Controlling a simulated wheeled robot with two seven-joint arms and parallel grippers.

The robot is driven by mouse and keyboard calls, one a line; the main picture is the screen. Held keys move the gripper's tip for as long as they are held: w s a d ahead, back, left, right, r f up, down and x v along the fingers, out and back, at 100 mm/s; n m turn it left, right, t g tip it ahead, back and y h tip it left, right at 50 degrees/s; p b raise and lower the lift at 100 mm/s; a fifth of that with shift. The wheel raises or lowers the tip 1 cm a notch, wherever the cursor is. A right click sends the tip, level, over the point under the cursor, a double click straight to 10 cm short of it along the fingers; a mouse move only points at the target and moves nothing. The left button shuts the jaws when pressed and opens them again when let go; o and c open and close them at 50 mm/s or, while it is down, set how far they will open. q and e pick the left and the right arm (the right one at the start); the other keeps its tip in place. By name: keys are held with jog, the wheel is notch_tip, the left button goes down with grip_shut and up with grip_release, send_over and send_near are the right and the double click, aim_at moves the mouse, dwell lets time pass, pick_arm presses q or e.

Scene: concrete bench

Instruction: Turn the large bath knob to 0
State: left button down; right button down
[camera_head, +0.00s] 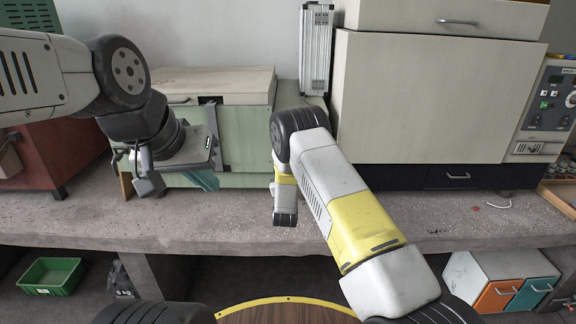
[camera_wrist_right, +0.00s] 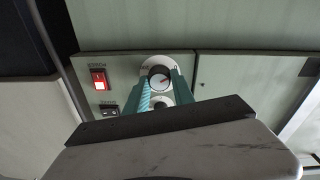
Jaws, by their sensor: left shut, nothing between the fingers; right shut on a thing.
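My right gripper (camera_wrist_right: 161,76) is shut on this knob, one teal finger on each side. A smaller round control shows just below, partly hidden by the fingers. In the head view my right gripper is hidden and the knob cannot be seen. My left gripper (camera_head: 207,181) is shut and empty in front of the green box with a cream lid (camera_head: 240,120).
A red lit switch (camera_wrist_right: 98,79) and a black socket (camera_wrist_right: 108,110) are left of the knob. In the head view a large cream cabinet (camera_head: 430,100) stands at the right and a silver case (camera_head: 316,50) at the back. The concrete bench (camera_head: 90,225) is bare along its front.

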dwell(0.4)
jog(key=c, duration=1.1)
grip_release()
jog(key=s, duration=0.8)
jog(key=shift+a+f, duration=0.15)
jog(key=shift+f, duration=0.1)
